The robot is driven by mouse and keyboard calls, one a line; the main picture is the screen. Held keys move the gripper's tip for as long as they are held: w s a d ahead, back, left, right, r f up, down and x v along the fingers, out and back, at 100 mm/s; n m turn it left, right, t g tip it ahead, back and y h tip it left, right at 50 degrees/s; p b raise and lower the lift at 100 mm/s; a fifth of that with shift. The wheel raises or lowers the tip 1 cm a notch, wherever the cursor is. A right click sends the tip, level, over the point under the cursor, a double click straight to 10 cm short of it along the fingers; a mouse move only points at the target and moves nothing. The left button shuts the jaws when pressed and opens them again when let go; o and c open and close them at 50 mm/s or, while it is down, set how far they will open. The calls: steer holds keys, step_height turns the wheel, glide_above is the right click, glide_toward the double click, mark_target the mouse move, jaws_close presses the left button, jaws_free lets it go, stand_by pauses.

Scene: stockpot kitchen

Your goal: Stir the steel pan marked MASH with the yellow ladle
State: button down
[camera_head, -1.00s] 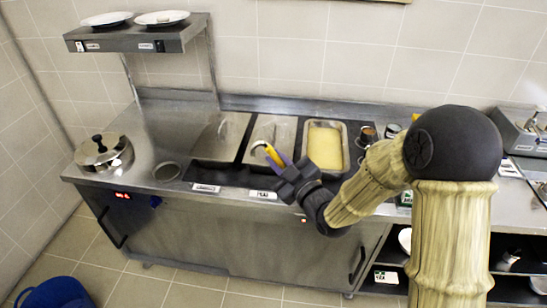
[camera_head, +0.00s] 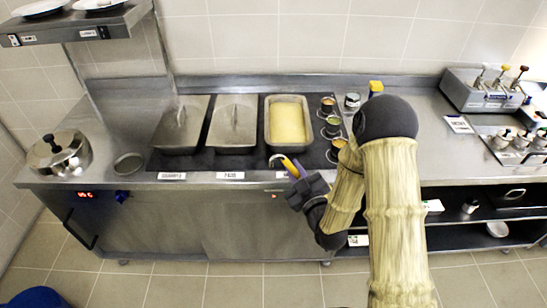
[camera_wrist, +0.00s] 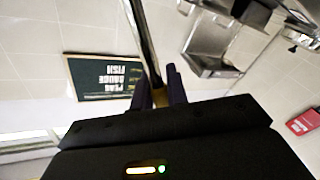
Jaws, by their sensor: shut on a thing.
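My gripper (camera_head: 304,184) is shut on the yellow handle of the ladle (camera_head: 290,167), in front of the counter edge. The ladle's grey hooked end points up and left, just in front of the open steel pan. In the wrist view the ladle's metal shaft (camera_wrist: 144,42) runs up from between my fingers (camera_wrist: 159,98); its bowl is not in view. The open steel pan (camera_head: 269,122) holds a smooth pale yellow mash (camera_head: 290,124). The ladle is outside the pan. I cannot read a MASH label; my gripper and the ladle cover part of the front edge there.
Two lidded steel pans (camera_head: 180,128) (camera_head: 233,126) stand left of the open pan. Small pots (camera_head: 333,126) stand close on its right. A lidded pot (camera_head: 60,156) is at the far left. A raised shelf (camera_head: 75,27) hangs over the left. A dispenser (camera_head: 482,92) stands right.

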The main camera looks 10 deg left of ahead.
steer(key=w+d+f+m+t+h, duration=0.1)
steer(key=d+f+m+h, duration=0.1)
steer(key=d+f, duration=0.4)
steer(key=w+d+f+m+t+h, duration=0.1)
steer(key=w+d+f+m+h, duration=0.1)
steer(key=d+f+h, duration=0.3)
steer(key=w+d+f+m+t+h, duration=0.1)
steer(key=w+d+f+m+h, duration=0.1)
steer(key=d+f, duration=0.6)
steer(key=d+m+h, duration=0.1)
steer(key=d, duration=0.2)
steer(key=shift+w+d+f+h, duration=0.2)
steer(key=shift+w+f+h, duration=0.1)
steer(key=shift+h, duration=0.1)
steer(key=shift+s+f, duration=0.2)
steer(key=shift+f, duration=0.2)
steer(key=shift+r, duration=0.1)
steer(key=shift+w+r, duration=0.25)
steer(key=shift+r, duration=0.35)
